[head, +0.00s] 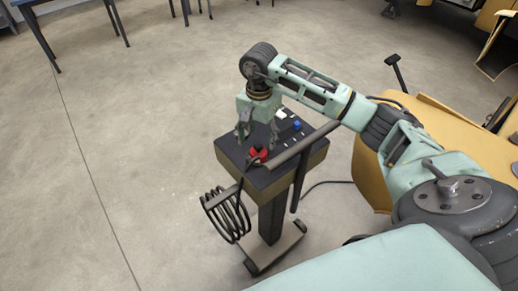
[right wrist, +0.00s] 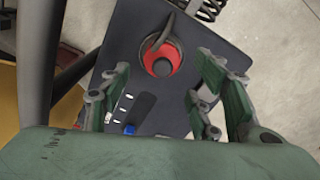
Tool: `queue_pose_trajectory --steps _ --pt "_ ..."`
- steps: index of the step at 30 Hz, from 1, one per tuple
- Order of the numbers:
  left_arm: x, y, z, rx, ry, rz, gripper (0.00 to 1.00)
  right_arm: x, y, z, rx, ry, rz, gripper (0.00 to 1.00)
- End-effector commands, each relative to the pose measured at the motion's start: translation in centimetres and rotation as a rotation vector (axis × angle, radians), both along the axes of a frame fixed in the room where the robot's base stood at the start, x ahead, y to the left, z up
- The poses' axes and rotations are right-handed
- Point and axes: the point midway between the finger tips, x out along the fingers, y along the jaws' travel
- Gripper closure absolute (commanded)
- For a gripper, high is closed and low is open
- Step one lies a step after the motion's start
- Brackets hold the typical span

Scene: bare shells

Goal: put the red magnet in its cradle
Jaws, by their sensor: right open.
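The red magnet (head: 258,154) is at the left front part of the dark top of a stand (head: 237,155). In the right wrist view the magnet (right wrist: 165,59) is a round red piece with a dark centre, and a dark curved piece crosses its upper side. A pale outline shows around it; I cannot tell whether this is the cradle or whether the magnet sits in it. My right gripper (head: 257,138) points down above the stand top, close to the magnet. Its fingers (right wrist: 163,78) are open, apart from the magnet, with nothing between them. My left gripper is out of view.
A black coil (head: 224,215) hangs at the stand's left. A dark bar crosses the stand's right front. A yellow structure (head: 371,170) stands at the right.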

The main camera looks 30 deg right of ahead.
Motion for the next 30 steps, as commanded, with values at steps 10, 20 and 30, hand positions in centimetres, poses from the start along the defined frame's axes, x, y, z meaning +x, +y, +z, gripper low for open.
queue_pose_trajectory --steps 10,20,30 --pt "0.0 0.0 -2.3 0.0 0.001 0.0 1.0 0.1 0.0 5.9 0.0 -0.001 -0.001 0.43" --pt "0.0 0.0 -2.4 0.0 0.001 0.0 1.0 0.0 0.0 6.9 0.0 0.001 0.0 0.43" --pt "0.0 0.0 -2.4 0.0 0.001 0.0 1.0 0.0 0.0 6.8 0.001 0.0 0.0 0.43"
